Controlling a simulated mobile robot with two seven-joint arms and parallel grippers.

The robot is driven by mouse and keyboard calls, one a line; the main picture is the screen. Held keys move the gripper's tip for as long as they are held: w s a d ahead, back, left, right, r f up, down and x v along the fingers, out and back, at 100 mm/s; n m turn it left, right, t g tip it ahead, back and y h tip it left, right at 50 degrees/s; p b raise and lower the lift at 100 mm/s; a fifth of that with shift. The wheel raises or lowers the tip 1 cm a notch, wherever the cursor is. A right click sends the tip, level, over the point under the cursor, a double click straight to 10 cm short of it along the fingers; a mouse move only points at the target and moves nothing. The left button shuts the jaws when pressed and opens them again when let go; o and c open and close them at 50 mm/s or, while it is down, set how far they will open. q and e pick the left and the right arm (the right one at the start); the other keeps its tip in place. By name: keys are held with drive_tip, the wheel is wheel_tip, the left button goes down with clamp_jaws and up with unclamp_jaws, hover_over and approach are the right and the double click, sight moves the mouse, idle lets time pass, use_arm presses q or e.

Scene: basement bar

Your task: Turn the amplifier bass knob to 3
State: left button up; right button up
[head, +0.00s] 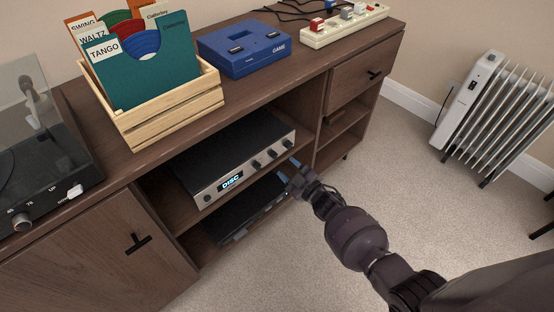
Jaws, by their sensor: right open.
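The amplifier (238,158) sits on the upper open shelf of the wooden cabinet. It has a dark top, a silver front and a lit display reading "DISC". A row of dark knobs (272,154) runs along the right part of its front; their labels are too small to read, so I cannot tell which is the bass knob or its setting. My right gripper (290,170) is open near the rightmost knob, at the amplifier's right front corner. Whether its fingers touch or surround that knob I cannot tell. My left gripper is not in view.
Another dark device (240,222) lies on the shelf below. On the cabinet top are a turntable (40,165), a record crate (168,118), a blue game console (243,50) and a power strip (344,27). A radiator (500,110) stands right. The carpet in front is clear.

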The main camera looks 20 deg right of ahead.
sight(276, 156)
drive_tip(key=b+x, duration=0.1)
drive_tip(key=x, duration=0.4)
drive_tip(key=shift+f, duration=0.15)
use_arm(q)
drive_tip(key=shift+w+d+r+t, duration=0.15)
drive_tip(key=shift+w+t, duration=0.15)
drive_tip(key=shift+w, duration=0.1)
use_arm(e)
drive_tip(key=shift+w+a, duration=0.1)
drive_tip(key=shift+w, duration=0.1)
drive_tip(key=shift+c, duration=0.3)
clamp_jaws()
drive_tip(key=shift+r, duration=0.2)
